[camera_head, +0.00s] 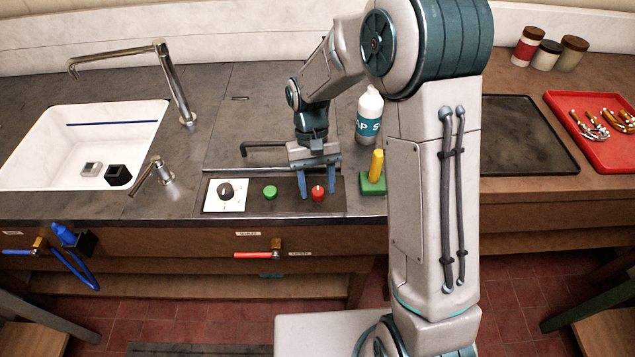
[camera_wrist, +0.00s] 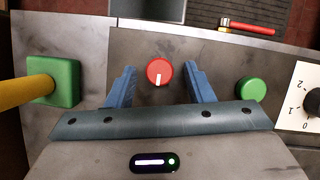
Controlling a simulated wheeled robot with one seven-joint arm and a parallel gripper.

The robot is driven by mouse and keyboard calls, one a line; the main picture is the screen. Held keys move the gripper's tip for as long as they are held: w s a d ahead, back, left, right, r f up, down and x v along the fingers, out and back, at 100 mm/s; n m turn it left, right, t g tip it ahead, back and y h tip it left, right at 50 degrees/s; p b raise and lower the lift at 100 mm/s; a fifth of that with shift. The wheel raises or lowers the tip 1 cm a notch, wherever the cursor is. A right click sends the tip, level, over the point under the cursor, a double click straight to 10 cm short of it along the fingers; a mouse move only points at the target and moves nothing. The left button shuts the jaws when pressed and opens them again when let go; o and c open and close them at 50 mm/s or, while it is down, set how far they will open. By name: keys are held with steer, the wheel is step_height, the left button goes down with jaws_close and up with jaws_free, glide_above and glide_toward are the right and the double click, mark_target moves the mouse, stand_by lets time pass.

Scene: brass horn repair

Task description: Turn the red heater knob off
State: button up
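The red heater knob (camera_head: 318,193) sits on the dark control panel (camera_head: 290,204) at the counter's front edge. In the wrist view the red knob (camera_wrist: 160,72) shows a white pointer line aimed toward the gripper body. My gripper (camera_head: 317,188) is open, with its two blue fingers on either side of the red knob. In the wrist view my gripper (camera_wrist: 160,80) shows gaps between the knob and both fingers. I cannot tell how far the fingertips are above the panel.
A green knob (camera_head: 270,192) and a black dial on a white plate (camera_head: 226,194) are left of it on the panel. A green block (camera_head: 373,183) with a yellow handle stands close on the right. A soap bottle (camera_head: 369,115) is behind. The sink (camera_head: 60,125) is far left.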

steer(key=v, duration=1.3)
steer(key=shift+r+b, duration=0.35)
steer(key=shift+b, duration=0.05)
steer(key=shift+w, duration=0.1)
steer(key=s+d+m+t, duration=0.1)
steer(key=s+d+t, duration=0.2)
steer(key=s+d, duration=0.3)
steer(key=s+d+m+t, duration=0.1)
steer(key=s+d+t, duration=0.3)
steer(key=s, duration=0.9)
steer(key=d+r, duration=0.1)
steer(key=d, duration=0.2)
steer(key=shift+s+y, duration=0.25)
steer(key=shift+y, duration=0.15)
